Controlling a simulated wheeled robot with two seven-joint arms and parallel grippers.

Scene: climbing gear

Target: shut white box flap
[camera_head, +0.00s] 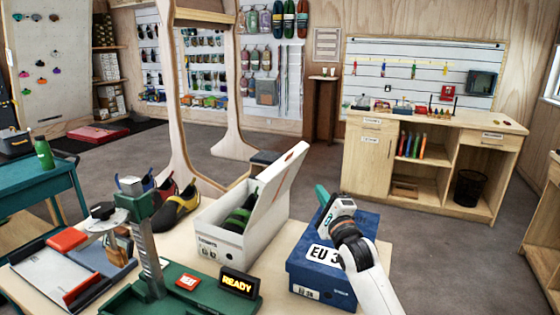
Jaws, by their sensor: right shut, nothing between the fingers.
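The white box (219,238) stands on the light wooden table with a dark green-striped shoe (241,215) inside. Its white flap (275,195) is open and stands up, leaning to the right from the box's right side. My right gripper (322,194), white with teal fingers, is shut and empty. It is right of the flap and above the blue box, apart from the flap in the picture. My left gripper is not in view.
A blue box (307,277) marked EU stands right of the white box, under my right arm. In front are a green measuring device (150,245) and a READY display (240,283). Several shoes (176,208) stand behind left. A grey tray (50,278) lies at the left.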

